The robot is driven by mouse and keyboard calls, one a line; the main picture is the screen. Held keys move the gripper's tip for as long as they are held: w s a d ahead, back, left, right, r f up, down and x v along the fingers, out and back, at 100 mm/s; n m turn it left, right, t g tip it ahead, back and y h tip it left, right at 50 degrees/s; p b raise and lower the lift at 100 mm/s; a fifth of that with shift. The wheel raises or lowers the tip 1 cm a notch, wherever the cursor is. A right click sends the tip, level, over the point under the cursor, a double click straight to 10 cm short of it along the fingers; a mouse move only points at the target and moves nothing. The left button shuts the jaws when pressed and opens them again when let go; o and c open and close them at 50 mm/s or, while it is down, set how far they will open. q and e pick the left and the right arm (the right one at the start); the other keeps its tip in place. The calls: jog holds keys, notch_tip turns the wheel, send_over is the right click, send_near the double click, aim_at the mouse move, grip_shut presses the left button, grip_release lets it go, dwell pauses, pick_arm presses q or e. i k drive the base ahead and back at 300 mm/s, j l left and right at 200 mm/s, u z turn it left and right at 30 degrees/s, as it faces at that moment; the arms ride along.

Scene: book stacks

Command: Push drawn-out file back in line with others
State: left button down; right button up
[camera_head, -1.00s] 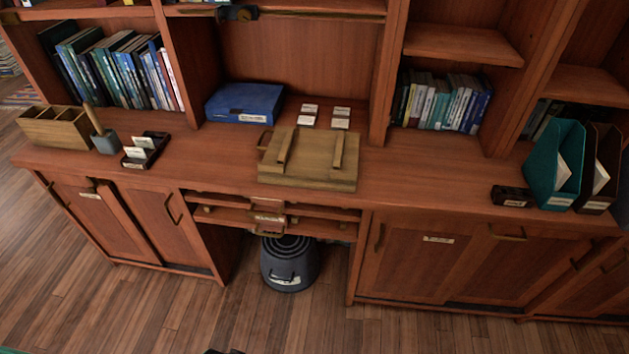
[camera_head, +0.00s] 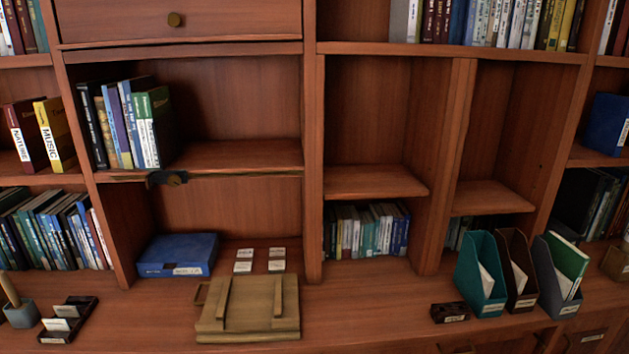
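Three magazine files stand side by side on the desk at the right in the head view: a teal one (camera_head: 473,268), a dark brown one (camera_head: 517,258) and a dark grey one (camera_head: 549,284). Each holds papers, and the grey one also holds a green folder or book (camera_head: 569,262). Neither gripper is in view.
A small dark block (camera_head: 450,312) sits left of the teal file. A wooden board (camera_head: 248,308), a blue box (camera_head: 178,255) and a dark card holder (camera_head: 69,319) stand on the desk. Shelves with books rise behind. Desk between board and dark block is clear.

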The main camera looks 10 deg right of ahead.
aim_at(554, 288)
jog(key=z, duration=1.6)
